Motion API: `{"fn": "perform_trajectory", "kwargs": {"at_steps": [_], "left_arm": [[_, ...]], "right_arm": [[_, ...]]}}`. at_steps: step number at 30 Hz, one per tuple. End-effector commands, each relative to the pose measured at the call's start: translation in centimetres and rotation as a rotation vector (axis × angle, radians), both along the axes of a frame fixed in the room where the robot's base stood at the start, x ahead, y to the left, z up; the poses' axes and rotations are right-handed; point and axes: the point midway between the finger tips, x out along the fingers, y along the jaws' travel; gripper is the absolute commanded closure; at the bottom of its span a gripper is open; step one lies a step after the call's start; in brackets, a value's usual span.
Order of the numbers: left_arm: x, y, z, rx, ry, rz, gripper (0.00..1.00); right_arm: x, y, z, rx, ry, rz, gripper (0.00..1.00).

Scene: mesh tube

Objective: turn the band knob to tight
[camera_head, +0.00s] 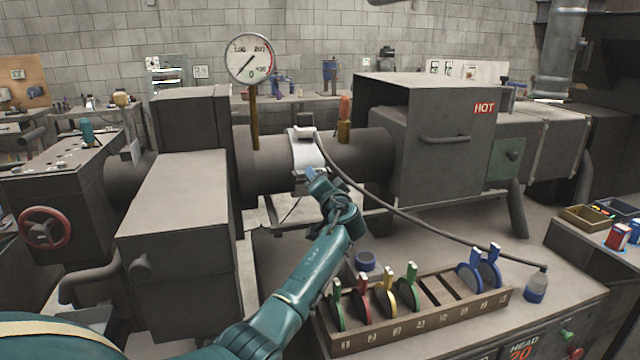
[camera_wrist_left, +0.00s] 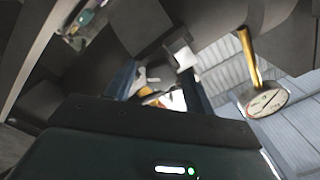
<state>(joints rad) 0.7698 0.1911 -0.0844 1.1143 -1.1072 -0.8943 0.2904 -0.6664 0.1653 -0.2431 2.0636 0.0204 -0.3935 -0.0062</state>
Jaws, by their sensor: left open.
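A pale metal band (camera_head: 308,152) wraps the dark barrel in the middle of the head view. A small light block (camera_head: 303,131) sits on top of it. My left gripper (camera_head: 316,178) is at the lower front of the band, and its open fingers point at it. The band knob cannot be made out in the head view, where my gripper covers that spot. In the left wrist view, a white and yellow part (camera_wrist_left: 165,98), perhaps the knob, shows between the fingers of my left gripper (camera_wrist_left: 160,80). Contact cannot be told. My right gripper is not in view.
A dial gauge (camera_head: 250,59) stands on a brass stem left of the band. A box marked HOT (camera_head: 440,130) is at right. A slotted wooden rack (camera_head: 420,312) holds coloured discs in front.

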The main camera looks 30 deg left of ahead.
Motion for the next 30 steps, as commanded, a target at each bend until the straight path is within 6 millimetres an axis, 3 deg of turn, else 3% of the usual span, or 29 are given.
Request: {"fn": "perform_trajectory", "kwargs": {"at_steps": [8, 21, 30], "left_arm": [[-0.4, -0.5, 0.2, 0.0, -0.001, -0.001, 0.47], [-6.1, -7.2, 0.1, -0.003, 0.0, -0.003, 0.47], [-8.4, -9.9, 0.0, 0.0, 0.0, 0.0, 0.47]], "right_arm": [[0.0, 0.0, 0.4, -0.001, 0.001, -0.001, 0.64], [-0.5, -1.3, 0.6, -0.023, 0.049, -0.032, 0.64], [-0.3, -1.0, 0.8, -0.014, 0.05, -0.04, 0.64]]}}
